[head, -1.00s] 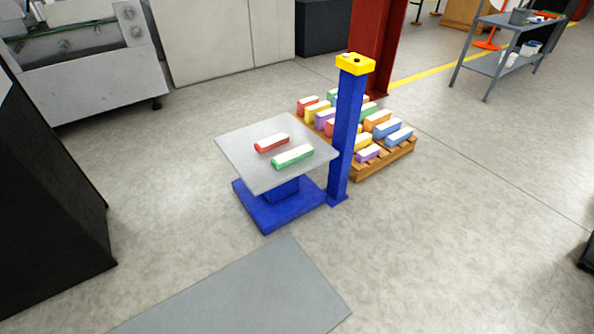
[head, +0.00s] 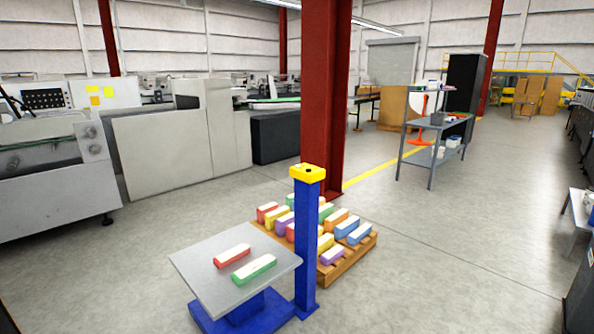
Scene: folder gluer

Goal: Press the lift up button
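The lift (head: 222,304) has a grey square platform on a blue base and stands low in the head view, left of centre. A red box (head: 232,256) and a green box (head: 254,269) lie on its platform. A blue post (head: 306,250) stands upright at the platform's right side. A yellow control box (head: 308,173) caps the post, with small dark spots on its top. Which spot is the up button cannot be told at this size. Neither of my grippers is in view.
A wooden pallet (head: 347,268) with several coloured boxes stands right behind the post. A red steel column (head: 327,110) rises behind it. A grey shelf cart (head: 434,124) stands at the back right. The floor right of the pallet is clear.

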